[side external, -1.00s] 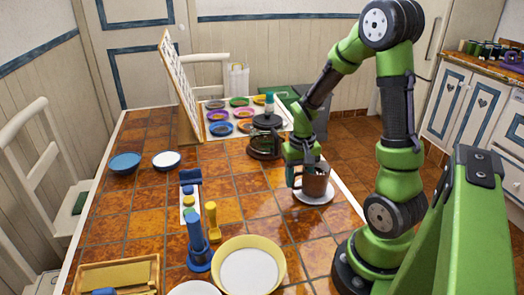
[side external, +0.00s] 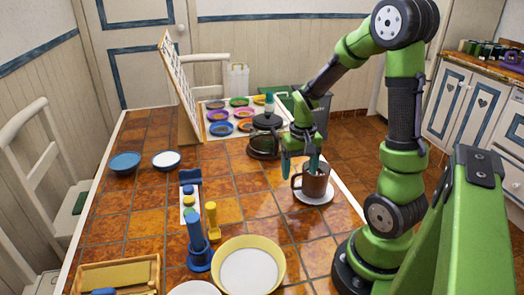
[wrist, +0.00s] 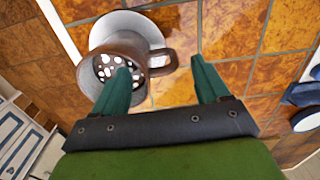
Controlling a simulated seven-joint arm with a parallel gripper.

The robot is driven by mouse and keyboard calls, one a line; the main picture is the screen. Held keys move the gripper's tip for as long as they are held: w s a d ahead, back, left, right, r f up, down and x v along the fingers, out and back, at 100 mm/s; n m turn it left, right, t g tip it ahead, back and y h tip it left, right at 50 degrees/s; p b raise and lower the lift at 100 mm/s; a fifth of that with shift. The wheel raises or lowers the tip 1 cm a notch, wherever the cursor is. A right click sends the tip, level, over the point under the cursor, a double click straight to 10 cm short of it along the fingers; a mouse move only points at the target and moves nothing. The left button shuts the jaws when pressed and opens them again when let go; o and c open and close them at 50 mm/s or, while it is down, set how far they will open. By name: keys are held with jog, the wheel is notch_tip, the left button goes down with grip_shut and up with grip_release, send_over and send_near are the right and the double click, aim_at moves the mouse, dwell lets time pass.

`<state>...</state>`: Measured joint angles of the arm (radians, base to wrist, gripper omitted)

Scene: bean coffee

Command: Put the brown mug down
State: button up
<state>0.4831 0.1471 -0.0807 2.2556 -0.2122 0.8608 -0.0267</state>
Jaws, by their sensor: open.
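The brown mug (side external: 315,182) stands upright on a white saucer (side external: 314,198) near the right edge of the tiled table. Its handle points left in the side view. My gripper (side external: 299,168) is open just above and beside it. In the wrist view, the fingers of my gripper (wrist: 163,82) are spread wide. One finger overlaps the opening of the mug (wrist: 146,54), and the other is beyond the handle. I cannot tell whether a finger touches the mug. White bits show inside the mug. The saucer's rim (wrist: 112,20) shows behind it.
A glass coffee pot (side external: 265,137) stands behind my gripper. A yellow bowl (side external: 222,270), a blue grinder-like object (side external: 197,245) and a yellow one (side external: 212,222) stand at the front. The tiles left of the saucer are clear.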

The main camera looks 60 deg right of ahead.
notch_tip(320, 180, up, 9)
jog(key=s+a+r+n+t+y, duration=0.1)
jog(key=a+r+n+t, duration=0.1)
jog(key=a, duration=0.7)
jog(key=s+a+r+n+t+y, duration=0.1)
jog(key=a+r+t, duration=0.4)
jog(key=a, duration=0.5)
jog(key=shift+a+r+n, duration=0.2)
jog(key=shift+r+n, duration=0.15)
jog(key=shift+n, duration=0.55)
